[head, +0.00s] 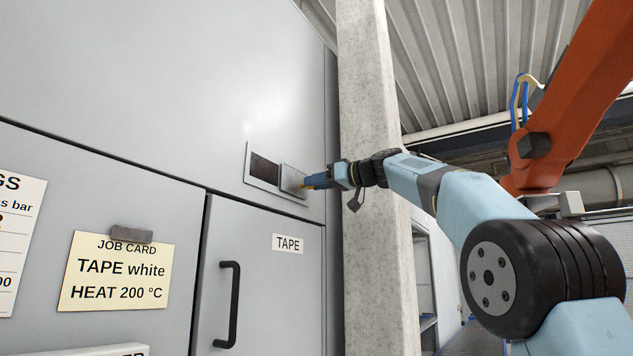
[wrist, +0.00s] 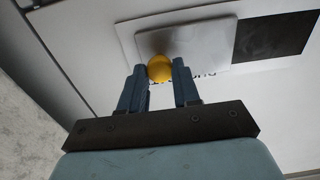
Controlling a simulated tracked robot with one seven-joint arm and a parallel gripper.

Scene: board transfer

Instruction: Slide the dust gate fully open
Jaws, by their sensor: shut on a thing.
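The dust gate is a pale sliding plate (head: 293,180) in a shallow frame high on the grey cabinet. In the head view the plate covers the right part of the frame, and a dark opening (head: 264,168) shows to its left. The wrist view shows the plate (wrist: 205,40) beside the dark opening (wrist: 272,38), here on the right. A round yellow knob (wrist: 160,68) sits at the plate's edge. My gripper (head: 308,183) is shut on the knob, one finger on each side. My fingers partly hide lettering below the plate.
A concrete pillar (head: 370,120) stands close to the right, behind my wrist. Below the gate is a cabinet door with a TAPE label (head: 288,243) and a black handle (head: 230,303). A job card (head: 115,272) hangs at the left. An orange arm (head: 570,90) stands at the upper right.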

